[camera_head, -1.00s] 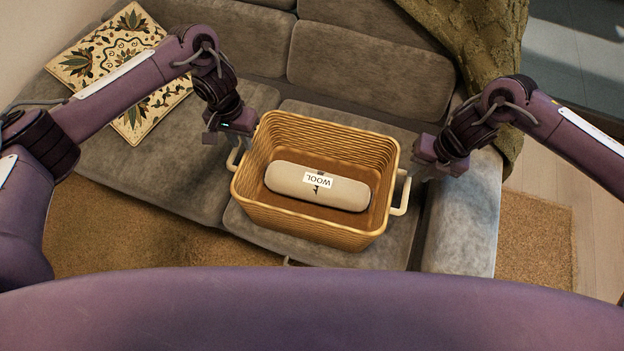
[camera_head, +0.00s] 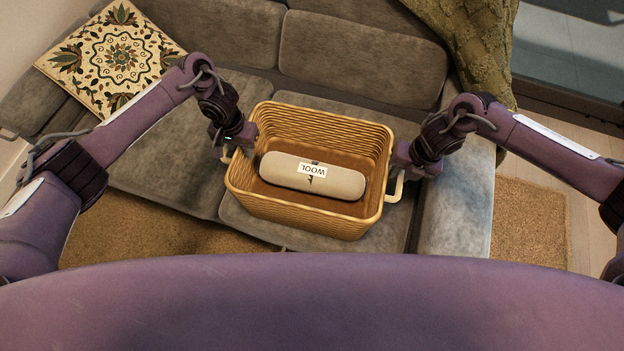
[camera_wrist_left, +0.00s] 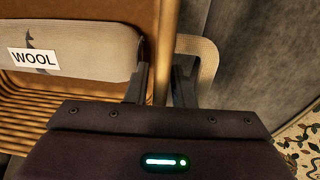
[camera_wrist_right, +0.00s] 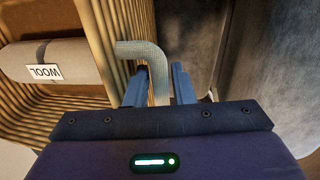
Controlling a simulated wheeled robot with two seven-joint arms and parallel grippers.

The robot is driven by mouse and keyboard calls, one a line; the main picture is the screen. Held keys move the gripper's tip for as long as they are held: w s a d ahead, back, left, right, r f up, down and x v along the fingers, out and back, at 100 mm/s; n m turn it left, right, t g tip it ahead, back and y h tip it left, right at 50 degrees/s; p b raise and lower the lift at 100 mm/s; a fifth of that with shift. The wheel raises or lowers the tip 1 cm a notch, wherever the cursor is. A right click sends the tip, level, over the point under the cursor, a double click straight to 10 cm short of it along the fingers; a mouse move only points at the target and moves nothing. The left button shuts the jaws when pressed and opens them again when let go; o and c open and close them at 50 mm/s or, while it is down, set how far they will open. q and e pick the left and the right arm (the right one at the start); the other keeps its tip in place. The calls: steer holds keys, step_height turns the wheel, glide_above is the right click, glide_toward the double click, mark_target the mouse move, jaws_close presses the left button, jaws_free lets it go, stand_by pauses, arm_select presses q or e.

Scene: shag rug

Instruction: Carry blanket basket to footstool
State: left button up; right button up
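The wicker blanket basket (camera_head: 305,222) sits on the grey sofa seat. A rolled pale blanket (camera_head: 338,182) with a WOOL label lies inside it. My left gripper (camera_head: 244,138) is at the basket's left side; in the left wrist view its fingers (camera_wrist_left: 162,85) are apart, near the basket wall and the pale left handle (camera_wrist_left: 208,70). My right gripper (camera_head: 402,165) is at the right side; in the right wrist view its fingers (camera_wrist_right: 160,85) are apart, with the right handle (camera_wrist_right: 154,65) passing between them. No footstool is recognisable in view.
The sofa's backrest (camera_head: 360,60) rises behind the basket and its armrest (camera_head: 457,210) stands close on the right. A patterned cushion (camera_head: 110,55) lies at the left and a green throw (camera_head: 470,40) hangs at the back right. A tan rug (camera_head: 530,225) shows below.

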arm_select(q)
jaws_close()
arm_select(e)
jaws_close()
arm_select(q)
steer(key=shift+r, duration=0.1)
arm_select(e)
steer(key=shift+w+r, duration=0.1)
steer(key=shift+r, duration=0.05)
stand_by(0.9)
